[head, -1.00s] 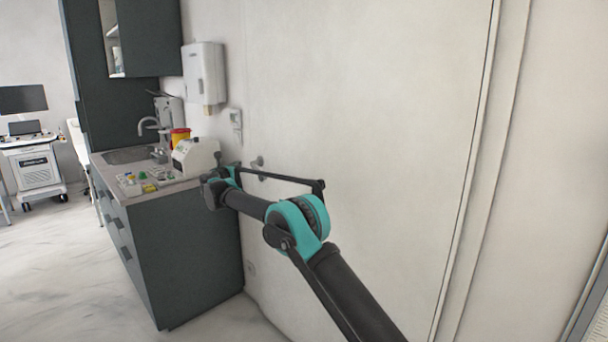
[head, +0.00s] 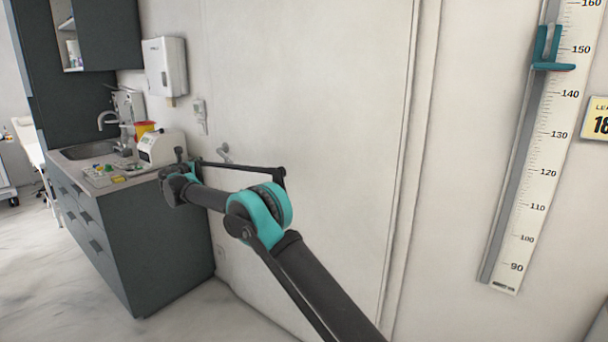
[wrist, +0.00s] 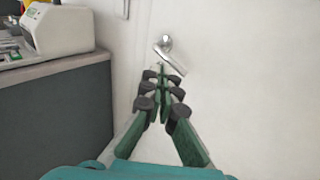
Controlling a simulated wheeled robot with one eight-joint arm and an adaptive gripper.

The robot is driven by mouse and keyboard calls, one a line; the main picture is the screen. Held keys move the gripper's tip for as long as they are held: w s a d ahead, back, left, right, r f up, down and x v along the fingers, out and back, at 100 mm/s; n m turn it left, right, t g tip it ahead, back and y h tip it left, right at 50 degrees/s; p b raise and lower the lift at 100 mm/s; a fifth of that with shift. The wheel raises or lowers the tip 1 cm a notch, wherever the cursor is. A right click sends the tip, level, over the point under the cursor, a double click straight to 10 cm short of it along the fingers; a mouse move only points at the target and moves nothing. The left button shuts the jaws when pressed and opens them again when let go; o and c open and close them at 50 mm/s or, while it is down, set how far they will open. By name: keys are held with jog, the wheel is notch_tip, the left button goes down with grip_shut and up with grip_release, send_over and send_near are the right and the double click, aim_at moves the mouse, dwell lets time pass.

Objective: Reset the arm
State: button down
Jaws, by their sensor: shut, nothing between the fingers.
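My arm stretches out from the bottom of the head view towards the left, with its teal elbow joint and black links showing. Its far end is beside the counter's near end in the picture. My gripper (wrist: 164,76) shows in the wrist view with its green fingers closed together at the tips and nothing between them. The fingers point towards a metal door handle (wrist: 170,55) on the white door. The same handle shows in the head view (head: 224,154), just beyond the arm. I cannot tell whether the fingertips touch it.
The dark counter (head: 158,245) stands at left with a sink, a white device (head: 160,148) and a yellow and red container (head: 144,129). A dispenser (head: 165,67) hangs above. A height chart (head: 540,165) is on the right wall. Open floor lies at lower left.

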jog(key=d+m+g+h, duration=0.35)
jog(key=d+m, duration=0.65)
jog(key=d, duration=1.6)
jog(key=s+d+f+m+g, duration=0.1)
jog(key=s+d+f+m, duration=0.15)
jog(key=d, duration=0.45)
jog(key=s+d+f+m+g, duration=0.1)
jog(key=s+d+m+g, duration=0.2)
jog(key=d, duration=0.4)
jog(key=s+d+f+m+g, duration=0.1)
jog(key=s+d+f+m, duration=0.3)
jog(key=s+d, duration=0.4)
jog(key=s+d+f+m+g+y, duration=0.1)
jog(key=s+d+f+m+g, duration=0.2)
jog(key=s+d, duration=0.5)
jog(key=s+d+f+m, duration=0.4)
jog(key=s+d+m, duration=0.1)
jog(key=s, duration=0.7)
jog(key=s+d+f+m+g+y, duration=0.1)
jog(key=s+f+m, duration=0.3)
jog(key=s, duration=0.7)
jog(key=s+f+m+g+y, duration=0.1)
jog(key=s+f+m+y, duration=0.1)
jog(key=s+f, duration=0.5)
jog(key=s+m, duration=0.1)
jog(key=s, duration=0.4)
jog(key=shift+s+d+m, duration=0.3)
jog(key=shift+d+m, duration=0.05)
jog(key=shift+d, duration=0.05)
jog(key=shift+a, duration=0.1)
